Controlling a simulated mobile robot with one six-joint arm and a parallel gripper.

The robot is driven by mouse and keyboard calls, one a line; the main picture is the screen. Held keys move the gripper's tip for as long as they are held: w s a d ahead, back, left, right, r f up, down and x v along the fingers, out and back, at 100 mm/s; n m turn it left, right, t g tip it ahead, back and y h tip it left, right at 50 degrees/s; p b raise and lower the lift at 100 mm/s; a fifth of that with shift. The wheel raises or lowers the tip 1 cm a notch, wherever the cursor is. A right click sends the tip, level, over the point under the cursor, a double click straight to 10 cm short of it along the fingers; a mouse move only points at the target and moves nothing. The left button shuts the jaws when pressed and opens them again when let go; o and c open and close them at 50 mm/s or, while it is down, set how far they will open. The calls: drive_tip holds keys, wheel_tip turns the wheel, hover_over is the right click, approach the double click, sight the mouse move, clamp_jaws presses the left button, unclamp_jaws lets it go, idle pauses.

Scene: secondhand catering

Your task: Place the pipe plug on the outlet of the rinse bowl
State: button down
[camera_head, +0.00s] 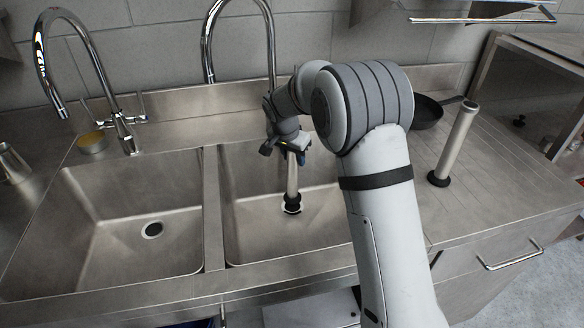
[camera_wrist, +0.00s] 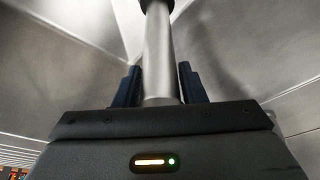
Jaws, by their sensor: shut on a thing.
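The pipe plug (camera_head: 291,181), a slim metal tube with a black lower end, stands roughly upright in the right-hand bowl (camera_head: 245,190). My gripper (camera_head: 293,150) is shut on the tube near its top. In the wrist view, the tube (camera_wrist: 159,50) runs between the two dark blue fingers of my gripper (camera_wrist: 159,82). The black end is low in the bowl, at the place of the outlet (camera_head: 292,210), whose rim shows just around it. I cannot tell whether it is seated or slightly above.
The left-hand bowl (camera_head: 100,215) has an open outlet (camera_head: 152,230). Two tall curved taps (camera_head: 85,35) (camera_head: 208,45) rise behind the bowls. A second metal tube with a black foot (camera_head: 457,140) stands on the right drainboard, near a dark pan (camera_head: 428,112).

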sight(293, 166)
drive_tip(key=shift+f, duration=1.8)
drive_tip(key=shift+f, duration=0.2)
drive_tip(key=c, duration=0.9)
unclamp_jaws()
drive_tip(key=shift+r, duration=0.1)
drive_tip(key=v, duration=1.2)
drive_tip(key=shift+r, duration=0.15)
